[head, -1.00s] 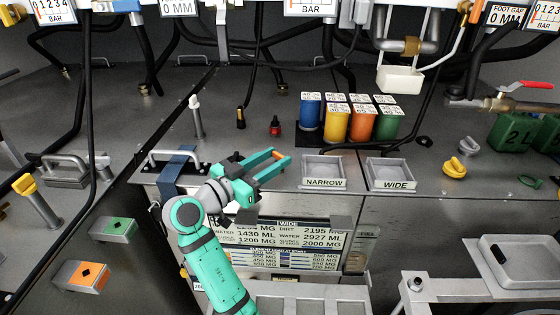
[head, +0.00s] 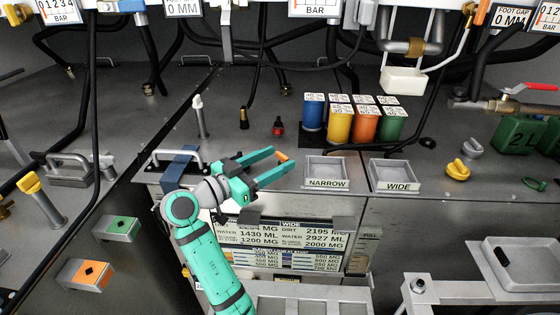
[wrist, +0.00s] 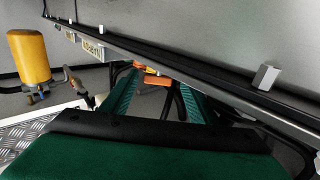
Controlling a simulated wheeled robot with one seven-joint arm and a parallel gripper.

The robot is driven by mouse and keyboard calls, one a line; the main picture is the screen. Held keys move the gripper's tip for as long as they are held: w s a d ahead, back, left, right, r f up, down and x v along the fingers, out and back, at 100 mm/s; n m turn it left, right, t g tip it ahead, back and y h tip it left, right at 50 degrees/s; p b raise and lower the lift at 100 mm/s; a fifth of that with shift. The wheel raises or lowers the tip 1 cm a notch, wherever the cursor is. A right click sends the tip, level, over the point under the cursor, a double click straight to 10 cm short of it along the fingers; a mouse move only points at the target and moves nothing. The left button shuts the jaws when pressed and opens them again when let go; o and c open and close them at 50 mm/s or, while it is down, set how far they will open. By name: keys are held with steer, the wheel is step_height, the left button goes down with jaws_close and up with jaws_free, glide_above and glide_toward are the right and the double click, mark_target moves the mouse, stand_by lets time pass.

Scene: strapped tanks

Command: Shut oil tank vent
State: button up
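My gripper (head: 283,157) is teal and reaches over the counter front beside a grey handle, left of the NARROW tray. Its two fingers are apart, with a small orange piece near the tips. In the wrist view the fingers (wrist: 160,80) are also apart, with orange parts between or beyond them. No tank or vent is legibly marked as oil. A yellow cylinder (wrist: 30,57) with a blue fitting below it shows at the left of the wrist view. A red-handled valve (head: 525,88) is at the right of the head view; I cannot tell whether either belongs to the oil tank.
A NARROW tray (head: 327,184) and a WIDE tray (head: 398,188) sit right of my gripper. Several coloured canisters (head: 340,124) stand behind. A yellow knob (head: 457,170) and a green 2L container (head: 516,136) are further right. Black hoses hang at the back.

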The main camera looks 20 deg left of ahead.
steer(key=v, duration=1.1)
steer(key=shift+d+r, duration=0.1)
